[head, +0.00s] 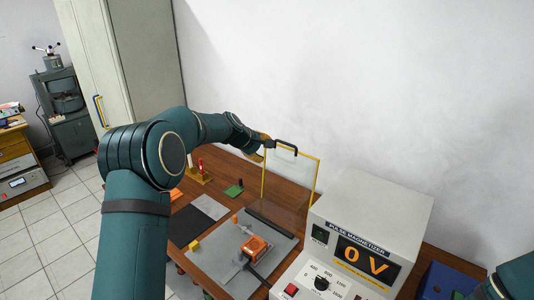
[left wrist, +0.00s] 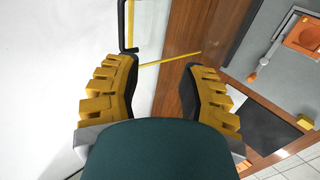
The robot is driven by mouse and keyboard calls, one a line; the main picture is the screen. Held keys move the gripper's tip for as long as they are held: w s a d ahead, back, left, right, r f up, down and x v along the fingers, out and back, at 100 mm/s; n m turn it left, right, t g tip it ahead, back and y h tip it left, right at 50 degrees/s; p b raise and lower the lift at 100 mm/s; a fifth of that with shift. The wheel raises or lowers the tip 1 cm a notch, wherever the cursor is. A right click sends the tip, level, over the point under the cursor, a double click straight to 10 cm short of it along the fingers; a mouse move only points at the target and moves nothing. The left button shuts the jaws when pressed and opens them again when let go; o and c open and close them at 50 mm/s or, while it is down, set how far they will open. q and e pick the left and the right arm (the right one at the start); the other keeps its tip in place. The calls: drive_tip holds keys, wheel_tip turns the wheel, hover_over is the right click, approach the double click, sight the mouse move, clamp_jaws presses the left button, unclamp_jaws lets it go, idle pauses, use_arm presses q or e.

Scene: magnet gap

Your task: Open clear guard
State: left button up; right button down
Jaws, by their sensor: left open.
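The clear guard (head: 291,182) is a see-through panel with a yellow frame. It stands roughly upright behind the grey plate (head: 222,262) in the head view, with a black handle (head: 284,145) at its top edge. My left gripper (head: 262,151) is at the guard's upper left corner, close to the handle. In the left wrist view the left gripper (left wrist: 161,66) has its fingers spread with nothing between the pads. The handle (left wrist: 126,25) and a yellow frame bar (left wrist: 170,60) lie beyond the fingertips. I cannot tell whether any finger touches the guard. My right gripper is out of view.
An orange fixture (head: 255,246) sits on the grey plate in front of the guard. The pulse magnetizer (head: 366,232), showing 0 V, stands to the right, with a blue bin (head: 440,281) beyond it. A white wall (head: 360,80) rises close behind the wooden table.

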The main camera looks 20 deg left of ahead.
use_arm(q)
drive_tip(key=v, duration=0.6)
drive_tip(key=shift+s+r, duration=0.2)
drive_tip(key=shift+r, duration=0.1)
